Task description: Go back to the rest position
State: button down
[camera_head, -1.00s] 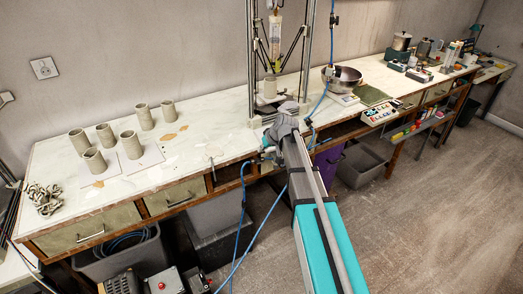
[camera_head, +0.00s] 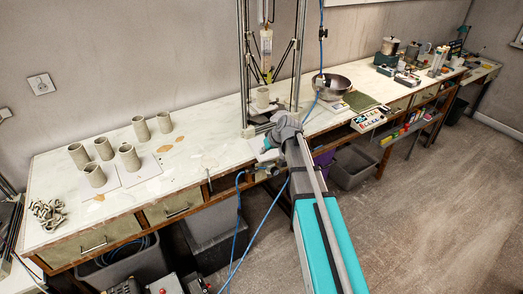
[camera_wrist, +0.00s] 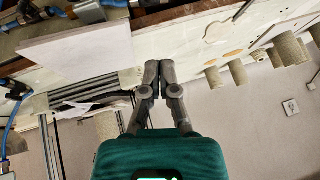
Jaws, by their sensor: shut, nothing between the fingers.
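My gripper shows in the wrist view (camera_wrist: 152,80) with its two grey fingers together and nothing between them. In the head view my arm reaches toward the bench, and its grey wrist end is beside the foot of the delta printer frame (camera_head: 244,70). The fingertips are hard to make out there. A clay cup (camera_head: 263,97) stands inside the printer frame. A white square plate (camera_wrist: 75,45) shows at the upper left of the wrist view, apart from the fingers.
Several clay cups (camera_head: 141,129) stand on the left of the white bench (camera_head: 210,135). A metal bowl (camera_head: 335,84) and a control box (camera_head: 368,120) are right of the printer. Blue hoses (camera_head: 262,222) hang near my arm. The floor (camera_head: 440,200) at right is clear.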

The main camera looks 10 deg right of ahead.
jog(key=shift+s+r, duration=0.1)
jog(key=shift+r, duration=0.05)
dwell(0.4)
jog(key=s+f+m+g+h, duration=0.1)
jog(key=s+g+h, duration=0.1)
jog(key=s, duration=1)
jog(key=s+a+f+m+g+h, duration=0.1)
jog(key=s+f+m+g+h, duration=0.1)
jog(key=s, duration=1.1)
jog(key=shift+a+g, duration=0.3)
jog(key=shift+g, duration=0.3)
